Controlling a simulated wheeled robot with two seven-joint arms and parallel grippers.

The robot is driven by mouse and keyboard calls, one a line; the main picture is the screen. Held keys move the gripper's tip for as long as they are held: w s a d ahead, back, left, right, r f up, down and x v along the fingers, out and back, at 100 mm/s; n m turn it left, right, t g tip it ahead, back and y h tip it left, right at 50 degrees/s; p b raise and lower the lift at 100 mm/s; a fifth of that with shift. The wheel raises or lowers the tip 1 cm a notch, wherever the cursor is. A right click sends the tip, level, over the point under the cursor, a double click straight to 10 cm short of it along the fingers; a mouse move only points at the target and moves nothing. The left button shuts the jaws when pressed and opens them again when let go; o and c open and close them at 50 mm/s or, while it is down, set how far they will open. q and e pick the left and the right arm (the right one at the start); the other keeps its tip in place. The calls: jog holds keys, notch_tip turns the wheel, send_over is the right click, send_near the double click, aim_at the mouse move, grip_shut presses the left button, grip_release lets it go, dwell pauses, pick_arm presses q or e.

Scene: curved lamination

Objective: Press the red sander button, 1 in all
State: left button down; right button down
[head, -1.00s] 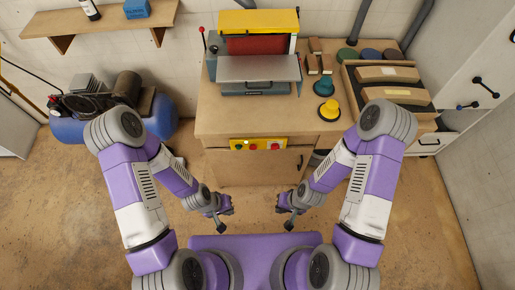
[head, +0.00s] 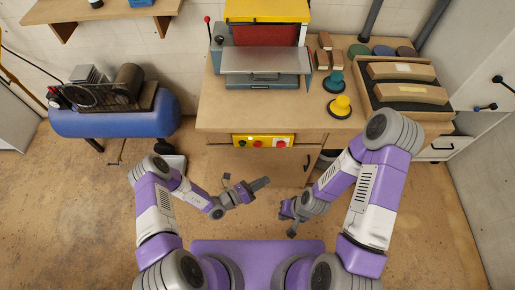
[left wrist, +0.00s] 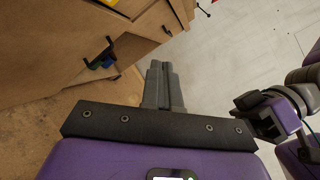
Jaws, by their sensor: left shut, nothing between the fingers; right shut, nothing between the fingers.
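The yellow button panel (head: 264,141) is on the front edge of the wooden workbench, below the sander (head: 266,62). It carries a red button (head: 283,143) at its right, another reddish control (head: 255,141) near its middle, and a dark one at its left end. My left gripper (head: 263,183) is shut and empty, in front of the cabinet and below the panel, apart from it. Its closed grey fingers (left wrist: 164,86) show in the left wrist view. My right gripper (head: 284,213) is shut and empty, lower and farther right; its fingertips are hard to make out.
A yellow knob-like pad (head: 340,107) and a teal one (head: 334,82) stand on the workbench (head: 225,118). A tray (head: 445,103) with curved wooden blocks is at right. A blue compressor (head: 115,122) stands at left. The cabinet has a dark handle (head: 307,163).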

aim_at(258, 143)
pick_arm(q)
jog(key=w+a+n+t+y, duration=0.1)
jog(key=w+n+t, duration=0.1)
jog(key=w+a+f+n+t+y, duration=0.1)
jog(key=a+n+t, duration=0.1)
jog(key=shift+w+f+y, duration=0.15)
jog(key=shift+w+y, duration=0.15)
jog(key=shift+w, duration=0.1)
jog(key=w+b, duration=0.4)
jog(key=w, duration=0.4)
jog(key=shift+w, duration=0.4)
